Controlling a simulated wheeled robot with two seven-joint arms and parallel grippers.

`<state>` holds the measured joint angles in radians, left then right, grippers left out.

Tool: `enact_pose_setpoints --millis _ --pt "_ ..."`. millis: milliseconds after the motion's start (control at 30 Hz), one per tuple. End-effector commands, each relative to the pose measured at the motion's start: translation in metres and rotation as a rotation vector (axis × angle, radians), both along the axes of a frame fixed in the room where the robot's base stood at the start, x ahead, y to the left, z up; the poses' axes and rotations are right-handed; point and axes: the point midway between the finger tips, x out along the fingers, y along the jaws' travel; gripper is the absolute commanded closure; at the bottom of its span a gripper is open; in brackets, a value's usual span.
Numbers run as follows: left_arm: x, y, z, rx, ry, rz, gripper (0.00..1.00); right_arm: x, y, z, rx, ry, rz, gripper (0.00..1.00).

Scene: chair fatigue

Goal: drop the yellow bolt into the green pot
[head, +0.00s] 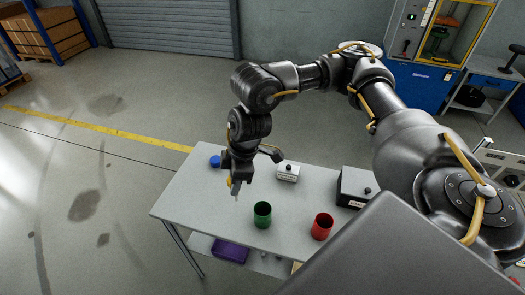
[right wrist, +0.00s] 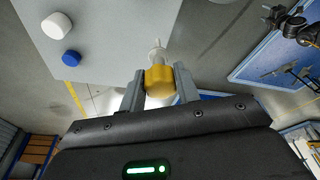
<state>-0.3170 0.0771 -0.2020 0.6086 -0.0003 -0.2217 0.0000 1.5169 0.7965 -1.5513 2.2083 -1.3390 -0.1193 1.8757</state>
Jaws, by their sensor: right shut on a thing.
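My right gripper (head: 235,184) points down over the left part of the grey table in the head view. It is shut on the yellow bolt (right wrist: 160,82), whose yellow head sits between the two fingers in the right wrist view. A pale shaft sticks out beyond the head. In the head view only a bit of the yellow bolt (head: 229,182) shows beside the fingers. The green pot (head: 262,214) stands upright near the table's front edge, to the right of and nearer than the gripper. Its inside looks dark. My left gripper is not in view.
A red pot (head: 321,226) stands right of the green one. A blue cap (head: 215,161) lies at the back left; a white cap (right wrist: 56,25) shows in the wrist view.

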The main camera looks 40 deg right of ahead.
Motion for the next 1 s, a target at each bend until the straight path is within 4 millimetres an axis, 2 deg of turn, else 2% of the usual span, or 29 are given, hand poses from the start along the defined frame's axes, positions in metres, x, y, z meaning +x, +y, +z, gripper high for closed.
enact_pose_setpoints --millis 33,100,300,400,633,1000 --pt "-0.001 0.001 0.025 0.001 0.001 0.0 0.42 -0.005 -0.004 0.008 0.002 0.011 0.029 0.88" --pt "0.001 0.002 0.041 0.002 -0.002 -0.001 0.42 -0.011 -0.012 0.006 0.002 0.013 0.081 0.88" --pt "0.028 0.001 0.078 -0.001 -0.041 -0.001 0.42 -0.03 -0.044 -0.005 -0.001 0.01 0.201 0.88" --pt "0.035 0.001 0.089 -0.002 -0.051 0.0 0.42 -0.039 -0.059 -0.009 -0.001 0.008 0.245 0.88" --pt "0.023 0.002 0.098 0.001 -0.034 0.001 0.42 -0.05 -0.077 -0.017 -0.002 0.002 0.299 0.88" --pt "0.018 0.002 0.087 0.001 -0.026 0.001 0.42 -0.05 -0.078 -0.026 -0.002 -0.001 0.305 0.88"
